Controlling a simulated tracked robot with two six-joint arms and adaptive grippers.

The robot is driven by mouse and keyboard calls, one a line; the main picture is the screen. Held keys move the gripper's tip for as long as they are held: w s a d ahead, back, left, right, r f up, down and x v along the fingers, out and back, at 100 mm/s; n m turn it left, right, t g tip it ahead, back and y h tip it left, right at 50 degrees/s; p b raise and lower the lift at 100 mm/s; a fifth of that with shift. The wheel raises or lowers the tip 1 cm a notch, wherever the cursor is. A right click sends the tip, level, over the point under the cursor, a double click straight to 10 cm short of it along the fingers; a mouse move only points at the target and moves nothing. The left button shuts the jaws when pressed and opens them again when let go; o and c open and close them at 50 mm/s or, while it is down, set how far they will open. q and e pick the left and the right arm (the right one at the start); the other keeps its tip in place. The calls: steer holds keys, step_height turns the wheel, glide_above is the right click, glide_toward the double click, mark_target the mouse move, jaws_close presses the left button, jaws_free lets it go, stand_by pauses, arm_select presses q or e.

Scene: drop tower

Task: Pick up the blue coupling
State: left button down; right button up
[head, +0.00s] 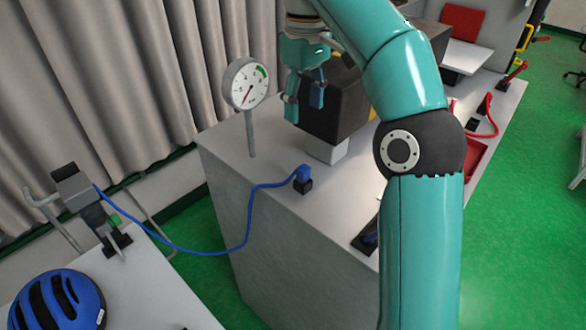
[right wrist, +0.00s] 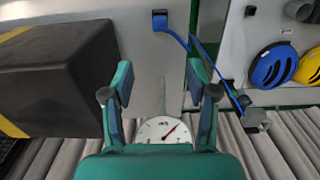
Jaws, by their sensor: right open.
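The blue coupling (head: 302,173) sits on a small black block on the grey cabinet top, with a blue hose (head: 249,210) running from it to the left. In the right wrist view the coupling (right wrist: 160,22) is near the top edge, small. My right gripper (head: 304,102) is open and empty, above and behind the coupling, between the gauge and the dark box. In the right wrist view its two fingers (right wrist: 160,86) stand apart with nothing between them; the coupling is beyond them. My left gripper is not in view.
A dial gauge (head: 246,84) on a post stands left of my right gripper. A black box with a yellow band (head: 340,100) is close on its right. A blue helmet (head: 58,300) lies on the left bench. The cabinet top (head: 240,168) around the coupling is mostly clear.

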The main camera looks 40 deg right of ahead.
mark_target(304, 167)
step_height(304, 167, down, 11)
steer(key=shift+f+b, duration=0.1)
steer(key=shift+b, duration=0.4)
steer(key=shift+s+f+p, duration=0.15)
steer(key=shift+f+p, duration=0.35)
steer(key=shift+f, duration=2.05)
steer(key=c, duration=0.9)
